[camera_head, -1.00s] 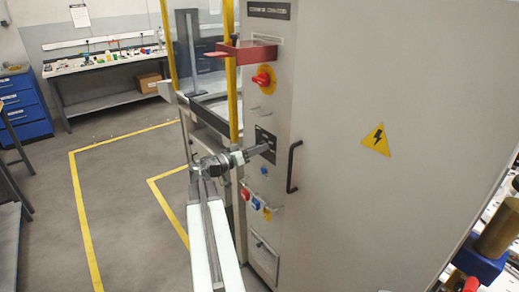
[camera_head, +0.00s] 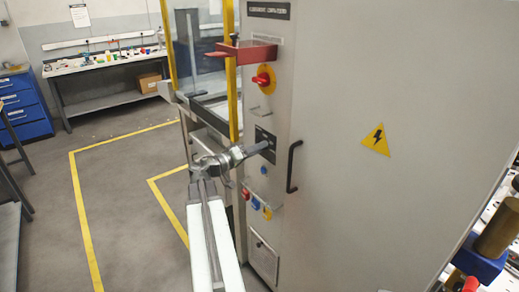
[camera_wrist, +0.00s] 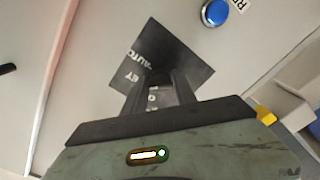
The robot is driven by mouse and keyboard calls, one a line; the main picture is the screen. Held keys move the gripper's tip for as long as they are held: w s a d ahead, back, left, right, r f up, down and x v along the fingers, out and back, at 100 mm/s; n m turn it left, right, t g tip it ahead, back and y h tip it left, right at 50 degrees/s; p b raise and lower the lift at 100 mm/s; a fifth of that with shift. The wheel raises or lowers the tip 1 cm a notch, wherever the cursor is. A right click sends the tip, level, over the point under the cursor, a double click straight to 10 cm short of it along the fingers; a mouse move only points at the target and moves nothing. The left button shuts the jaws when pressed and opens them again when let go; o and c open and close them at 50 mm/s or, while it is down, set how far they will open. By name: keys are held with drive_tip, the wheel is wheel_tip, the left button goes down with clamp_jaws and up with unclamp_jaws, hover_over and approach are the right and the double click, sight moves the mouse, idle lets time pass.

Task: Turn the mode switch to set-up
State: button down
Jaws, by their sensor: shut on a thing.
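The mode switch sits on a black label plate (camera_head: 265,134) on the grey cabinet's narrow front panel. In the wrist view the plate (camera_wrist: 185,62) looks tilted, with "AUTO" readable and other lettering partly covered. My gripper (camera_head: 263,147) reaches the plate from the left in the head view. In the wrist view my gripper (camera_wrist: 160,84) has its dark fingers over the plate's middle, shut on the switch knob. The fingers hide the knob, so I cannot tell which position it points to.
A red rotary switch (camera_head: 263,79) with a red bracket (camera_head: 240,51) is above. A blue button (camera_wrist: 215,12) is near the plate. A black door handle (camera_head: 293,167) is to the right. Padlock-like tags (camera_head: 256,203) hang below. Floor at left is open.

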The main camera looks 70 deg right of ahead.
drive_tip(key=c, duration=1.1)
unclamp_jaws()
drive_tip(key=shift+a, duration=0.1)
drive_tip(key=shift+o, duration=0.2)
drive_tip(key=v, duration=0.8)
